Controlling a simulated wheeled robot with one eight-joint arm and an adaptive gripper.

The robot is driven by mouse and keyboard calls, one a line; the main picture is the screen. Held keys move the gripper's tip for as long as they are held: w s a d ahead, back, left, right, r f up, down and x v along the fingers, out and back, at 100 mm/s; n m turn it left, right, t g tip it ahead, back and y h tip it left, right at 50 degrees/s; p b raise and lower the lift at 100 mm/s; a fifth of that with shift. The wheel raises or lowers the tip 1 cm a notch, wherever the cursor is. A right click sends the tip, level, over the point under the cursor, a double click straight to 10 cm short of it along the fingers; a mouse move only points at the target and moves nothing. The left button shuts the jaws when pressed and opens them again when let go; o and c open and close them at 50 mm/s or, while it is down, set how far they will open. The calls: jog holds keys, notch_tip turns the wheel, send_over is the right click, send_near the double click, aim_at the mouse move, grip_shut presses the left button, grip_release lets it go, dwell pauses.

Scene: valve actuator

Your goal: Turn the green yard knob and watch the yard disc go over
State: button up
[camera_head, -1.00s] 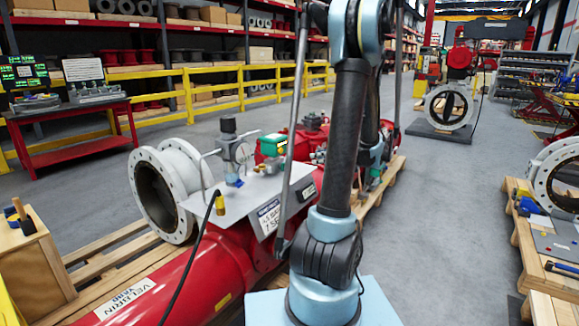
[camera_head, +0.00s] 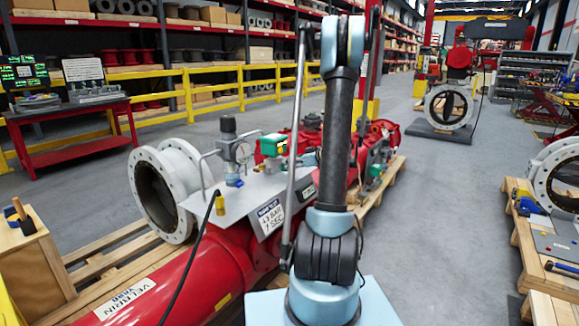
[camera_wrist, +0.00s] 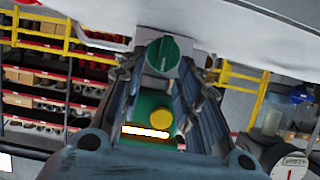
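My gripper (camera_wrist: 161,76) is open, one ribbed finger on each side of the knob; contact cannot be told. Below the knob is a green housing (camera_wrist: 150,105) with a yellow round cap and a bright strip. The red pipe labelled "VELBRIN YARD" (camera_head: 150,290) ends near a white flange (camera_head: 148,195). Its bore looks dark; I cannot make out the disc's position.
A grey panel (camera_head: 230,203) carries a gauge, tubing and a sign beside my arm. Red valve bodies sit on wooden pallets (camera_head: 85,270). A yellow rail (camera_head: 215,100) runs behind.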

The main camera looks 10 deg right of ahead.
jog(key=shift+w+a+f, duration=0.2)
jog(key=shift+w+a, duration=0.15)
jog(key=shift+a, duration=0.05)
grip_shut()
